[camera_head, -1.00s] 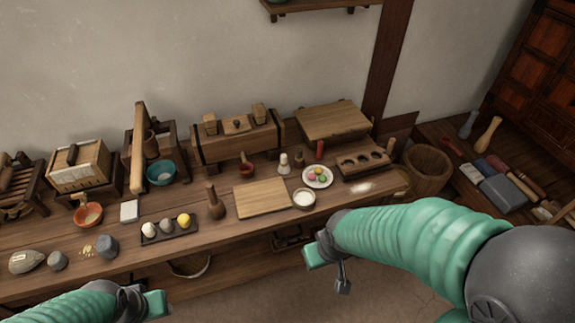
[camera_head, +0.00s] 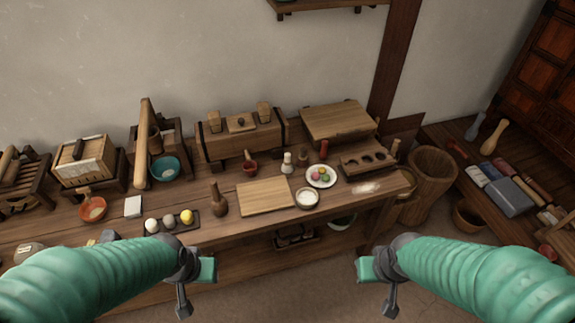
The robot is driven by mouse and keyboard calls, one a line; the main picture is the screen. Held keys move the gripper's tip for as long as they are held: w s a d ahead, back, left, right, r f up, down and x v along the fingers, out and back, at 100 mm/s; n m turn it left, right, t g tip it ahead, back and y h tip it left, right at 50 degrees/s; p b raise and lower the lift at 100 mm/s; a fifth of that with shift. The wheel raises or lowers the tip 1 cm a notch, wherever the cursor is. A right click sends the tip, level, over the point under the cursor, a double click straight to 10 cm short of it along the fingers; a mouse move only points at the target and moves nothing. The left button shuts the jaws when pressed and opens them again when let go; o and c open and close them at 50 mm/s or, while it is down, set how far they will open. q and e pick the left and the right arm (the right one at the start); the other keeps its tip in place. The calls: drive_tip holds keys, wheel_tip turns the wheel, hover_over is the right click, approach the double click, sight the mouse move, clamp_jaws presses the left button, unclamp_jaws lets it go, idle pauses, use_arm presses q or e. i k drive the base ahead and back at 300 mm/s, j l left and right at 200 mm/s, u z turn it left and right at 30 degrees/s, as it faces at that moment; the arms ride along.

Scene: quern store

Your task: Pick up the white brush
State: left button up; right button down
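A small upright pale object (camera_head: 287,163), which looks like the white brush, stands on the wooden workbench (camera_head: 330,215) behind the cutting board and left of a plate of coloured balls. It is too small to make out bristles. My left gripper (camera_head: 195,283) is in front of the bench, below the egg tray. My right gripper (camera_head: 377,283) is in front of the bench at lower right. Both are well apart from the brush and hold nothing that I can see. The spread of their fingers is not clear.
A cutting board (camera_head: 265,196), a white bowl (camera_head: 307,198), the plate (camera_head: 321,181), a red cup (camera_head: 250,166) and a dark pestle (camera_head: 218,203) stand around the brush. A wooden chest (camera_head: 240,140) is behind. A wooden tub (camera_head: 428,175) stands right of the bench.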

sight(288, 167)
drive_tip(key=i+u, duration=0.75)
drive_tip(key=i+l+u, duration=0.15)
drive_tip(key=i+u, duration=0.25)
drive_tip(key=k, duration=0.1)
